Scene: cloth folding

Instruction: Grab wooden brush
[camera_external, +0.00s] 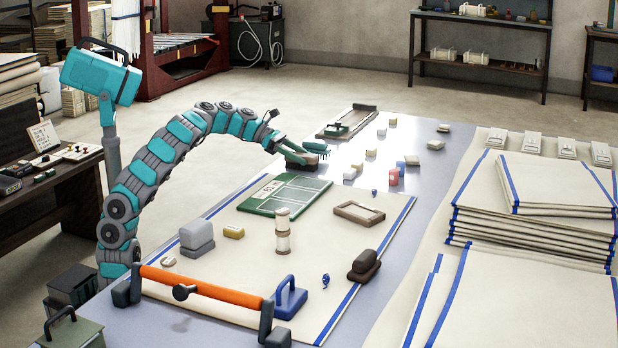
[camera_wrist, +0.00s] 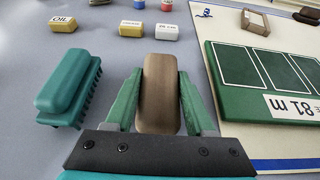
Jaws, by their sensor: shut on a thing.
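The wooden brush shows in the wrist view as a brown, rounded block (camera_wrist: 160,92) standing lengthwise between the two green fingers of my gripper (camera_wrist: 158,100). The fingers are shut on its sides. Its underside is hidden. In the external view my gripper (camera_external: 296,151) is low over the far part of the table, with the brown brush (camera_external: 302,159) at its fingertips. I cannot tell whether the brush touches the table.
A teal brush with bristles (camera_wrist: 68,92) lies just left of my gripper in the wrist view. A green board (camera_wrist: 262,80) lies close on the right. Several small blocks, one marked OIL (camera_wrist: 62,24), lie beyond. An orange-handled bar (camera_external: 200,284) stands at the near edge.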

